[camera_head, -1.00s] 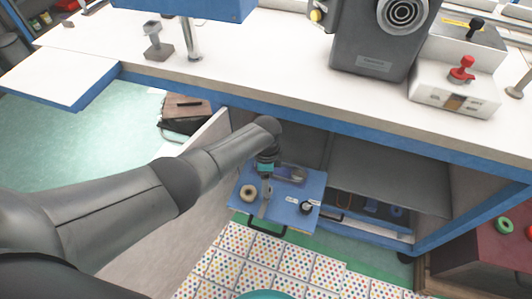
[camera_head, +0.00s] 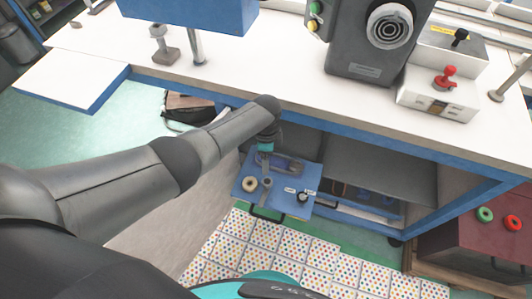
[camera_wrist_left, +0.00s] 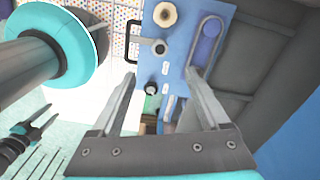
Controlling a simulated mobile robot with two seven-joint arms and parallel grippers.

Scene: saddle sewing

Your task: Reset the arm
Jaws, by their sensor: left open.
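My left arm reaches from the left, under the white table. Its gripper (camera_head: 264,180) hangs over a blue pull-out tray and partly hides it. In the left wrist view its two fingers (camera_wrist_left: 160,74) are wide apart with nothing between them. The blue tray (camera_head: 240,188) holds a cream ring-shaped roll (camera_head: 249,184), a small dark round item (camera_head: 303,197) and a long rounded part (camera_head: 290,163). In the left wrist view, a two-pronged gripper (camera_wrist_left: 53,112) at the lower left appears to be my right one, its fingers apart.
The white table (camera_head: 290,75) with blue edges carries a grey machine (camera_head: 375,50) and a white box with a red knob (camera_head: 440,95). Shelf panels surround the tray. A dark red cabinet (camera_head: 475,240) stands at the right. Dotted tiles (camera_head: 250,235) lie below.

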